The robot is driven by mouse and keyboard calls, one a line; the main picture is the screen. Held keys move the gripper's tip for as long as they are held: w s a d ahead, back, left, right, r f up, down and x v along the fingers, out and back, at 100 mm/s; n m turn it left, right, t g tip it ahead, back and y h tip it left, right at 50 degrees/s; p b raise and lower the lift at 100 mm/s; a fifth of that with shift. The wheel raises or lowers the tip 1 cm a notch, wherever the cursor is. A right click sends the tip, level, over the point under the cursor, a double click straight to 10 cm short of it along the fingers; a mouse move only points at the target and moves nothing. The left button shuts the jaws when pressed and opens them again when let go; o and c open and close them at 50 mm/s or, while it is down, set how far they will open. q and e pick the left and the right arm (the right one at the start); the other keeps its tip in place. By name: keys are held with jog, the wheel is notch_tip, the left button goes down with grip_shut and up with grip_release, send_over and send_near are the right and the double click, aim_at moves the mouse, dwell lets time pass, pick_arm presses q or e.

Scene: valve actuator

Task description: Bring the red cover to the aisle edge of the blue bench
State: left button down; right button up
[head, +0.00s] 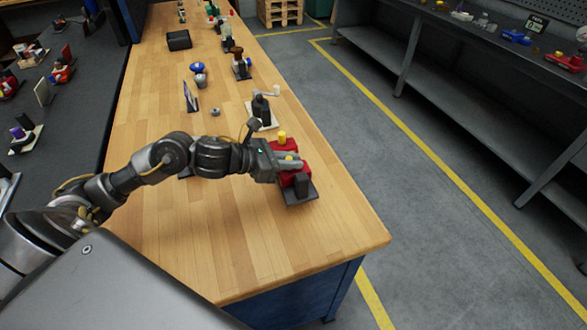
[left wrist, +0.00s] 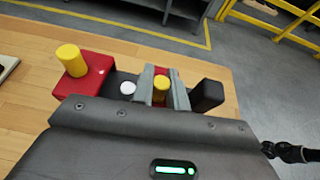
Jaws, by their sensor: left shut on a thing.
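The red cover (head: 287,178) is a red block with yellow knobs on a dark base plate. It is on the wooden top of the blue bench (head: 335,228), close to the right edge along the aisle. My left gripper (head: 289,160) reaches across it from the left and hides its middle. In the left wrist view the red cover (left wrist: 95,73) shows at left with a tall yellow knob. The left gripper's fingers (left wrist: 161,88) are closed around a yellow knob with red behind it. I cannot tell if the plate touches the bench. My right gripper is not in view.
A black fixture with a lever (head: 262,108) stands just behind the cover. Several small devices and a black box (head: 179,40) stand farther back. The bench's front right corner is bare. A grey floor aisle with yellow lines (head: 440,150) runs along the right.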

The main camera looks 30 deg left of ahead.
pick_arm(q)
jog(key=shift+w+d+f, duration=0.1)
jog(key=shift+w+f, duration=0.5)
jog(key=shift+f, duration=0.05)
notch_tip(320, 180, down, 2)
jog(key=shift+f+p, duration=0.1)
jog(key=shift+p, duration=0.6)
jog(key=shift+f, duration=0.4)
jog(key=shift+f, duration=0.1)
jog(key=c, duration=1.4)
grip_release()
